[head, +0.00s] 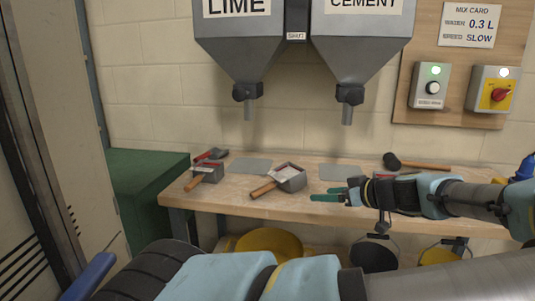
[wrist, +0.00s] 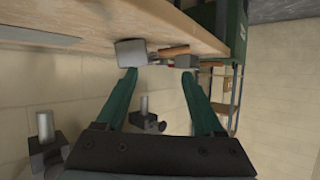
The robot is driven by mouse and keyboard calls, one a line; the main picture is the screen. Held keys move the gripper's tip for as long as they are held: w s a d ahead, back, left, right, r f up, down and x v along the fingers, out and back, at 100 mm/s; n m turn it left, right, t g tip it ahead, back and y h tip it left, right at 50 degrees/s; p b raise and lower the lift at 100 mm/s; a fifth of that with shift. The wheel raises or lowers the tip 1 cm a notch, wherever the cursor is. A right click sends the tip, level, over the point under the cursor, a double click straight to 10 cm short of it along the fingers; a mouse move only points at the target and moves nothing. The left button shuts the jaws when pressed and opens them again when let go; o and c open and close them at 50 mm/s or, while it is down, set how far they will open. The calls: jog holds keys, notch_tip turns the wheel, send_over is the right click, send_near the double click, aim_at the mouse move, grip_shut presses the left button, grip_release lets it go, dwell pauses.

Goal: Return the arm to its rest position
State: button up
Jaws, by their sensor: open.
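My gripper (head: 329,194) reaches in from the right in the head view, in front of and over the workbench (head: 230,202), with its green fingers pointing left. My arm stretches back to the right edge of the picture. In the wrist view my gripper (wrist: 159,77) is open, with a clear gap between the two green fingers and nothing between them. That view is upside down, with the bench along its top.
Two wooden-handled scoops, a near one (head: 290,178) and a left one (head: 211,171), lie on the bench. A mallet (head: 391,161) lies behind my gripper. Lime (head: 246,48) and cement (head: 362,46) hoppers hang above. A yellow tub (head: 270,243) and black tub (head: 374,256) sit below.

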jog(key=s+a+f+m+g+h+p, duration=0.1)
jog(key=s+a+f+g, duration=0.1)
jog(key=a+f+g, duration=0.45)
jog(key=s+a+f+m+g+h+p, duration=0.1)
jog(key=s+a+f+g, duration=0.15)
jog(key=a, duration=0.75)
jog(key=s+a+r+m+h+p, duration=0.1)
jog(key=s+a+r+m+h, duration=0.2)
jog(key=r, duration=0.3)
jog(key=s+a+r+m+h, duration=0.3)
jog(key=s+r, duration=0.1)
jog(key=r, duration=0.3)
jog(key=shift+p, duration=0.35)
jog(key=shift+w, duration=0.1)
